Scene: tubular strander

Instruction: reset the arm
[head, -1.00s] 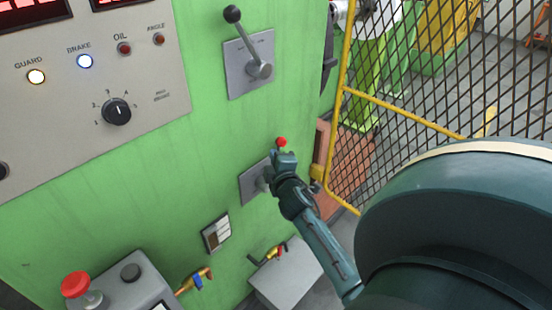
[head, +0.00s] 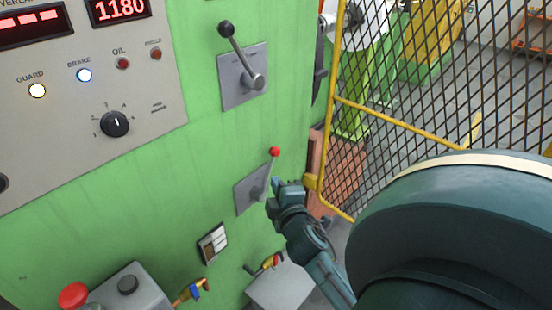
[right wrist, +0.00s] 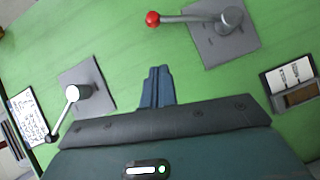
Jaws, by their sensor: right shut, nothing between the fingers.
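My right gripper (head: 288,187) is just right of the red-knobbed lever (head: 268,172) on the green machine panel, in the head view. Its fingers are shut and hold nothing. The lever stands up from its grey plate, tilted right, with its red ball at the top. In the right wrist view the shut fingertips (right wrist: 158,86) are in front of bare green panel. The red-knobbed lever (right wrist: 185,19) lies above them and the black-knobbed lever (right wrist: 68,105) to their left. My left gripper is not in view.
The black-knobbed lever (head: 243,62) is higher on the panel. A control panel (head: 120,90) with lit lamps is at left. A yellow-framed mesh guard (head: 400,120) stands at right. A red mushroom button (head: 73,295) and a brass valve (head: 192,290) are low.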

